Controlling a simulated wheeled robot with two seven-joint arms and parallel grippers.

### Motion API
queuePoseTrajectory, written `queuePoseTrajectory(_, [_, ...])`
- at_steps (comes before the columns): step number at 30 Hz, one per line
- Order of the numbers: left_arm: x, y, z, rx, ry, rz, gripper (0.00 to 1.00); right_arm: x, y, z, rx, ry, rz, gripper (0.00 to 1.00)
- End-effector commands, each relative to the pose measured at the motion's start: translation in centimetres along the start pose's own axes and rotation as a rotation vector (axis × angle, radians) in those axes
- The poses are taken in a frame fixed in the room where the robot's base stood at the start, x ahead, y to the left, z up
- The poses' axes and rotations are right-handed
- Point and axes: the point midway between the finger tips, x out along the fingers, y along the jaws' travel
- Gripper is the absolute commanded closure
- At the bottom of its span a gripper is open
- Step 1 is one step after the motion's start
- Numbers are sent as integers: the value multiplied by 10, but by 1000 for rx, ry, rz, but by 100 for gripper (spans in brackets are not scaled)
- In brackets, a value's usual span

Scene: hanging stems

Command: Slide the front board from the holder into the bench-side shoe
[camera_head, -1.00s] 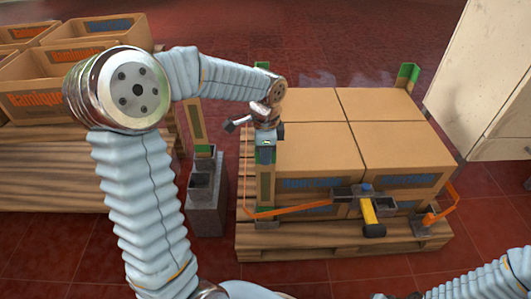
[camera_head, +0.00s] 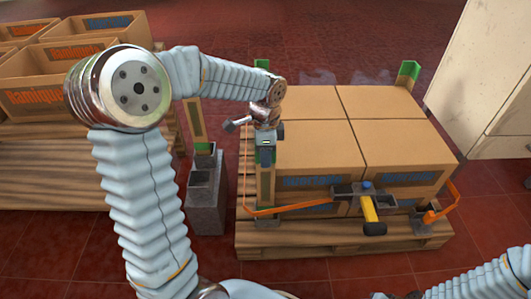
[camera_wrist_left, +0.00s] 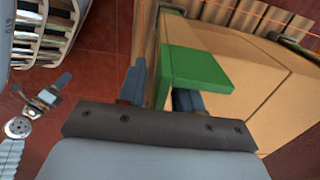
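The front board (camera_head: 266,185), a tan corner board with green ends, stands upright at the near left corner of the box stack, its foot at the dark shoe (camera_head: 267,222) on the pallet. Whether it is fully seated is unclear. My left gripper (camera_head: 266,155) is at its top. In the left wrist view the fingers (camera_wrist_left: 160,85) stand apart on either side of the board's green top (camera_wrist_left: 198,68), with a gap visible at the left finger. The grey holder (camera_head: 206,205) has an empty front slot and another board (camera_head: 197,125) in its rear slot. My right gripper is out of view.
Cartons (camera_head: 310,150) fill the pallet (camera_head: 340,240). An orange strap (camera_head: 300,207) with a yellow-handled tensioner (camera_head: 371,210) runs across their front to a right shoe (camera_head: 425,222). A slatted bench (camera_head: 50,170) with open boxes is left; a pale cabinet (camera_head: 490,80) is right.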

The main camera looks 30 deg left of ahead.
Motion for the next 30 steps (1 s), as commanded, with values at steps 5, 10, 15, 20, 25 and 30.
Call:
queuePoseTrajectory(5, [0,0,0,0,0,0,58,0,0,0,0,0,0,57])
queuePoseTrajectory(10, [0,0,0,0,0,0,58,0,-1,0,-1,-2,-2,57])
queuePoseTrajectory(15, [-24,-1,0,0,1,-3,58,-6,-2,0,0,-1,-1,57])
queuePoseTrajectory(20, [-64,-1,0,0,2,-4,58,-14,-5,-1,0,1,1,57])
queuePoseTrajectory(25, [-104,-1,-1,0,2,-3,58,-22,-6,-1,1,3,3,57])
queuePoseTrajectory(30, [-129,0,0,0,0,-1,58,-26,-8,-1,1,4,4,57])
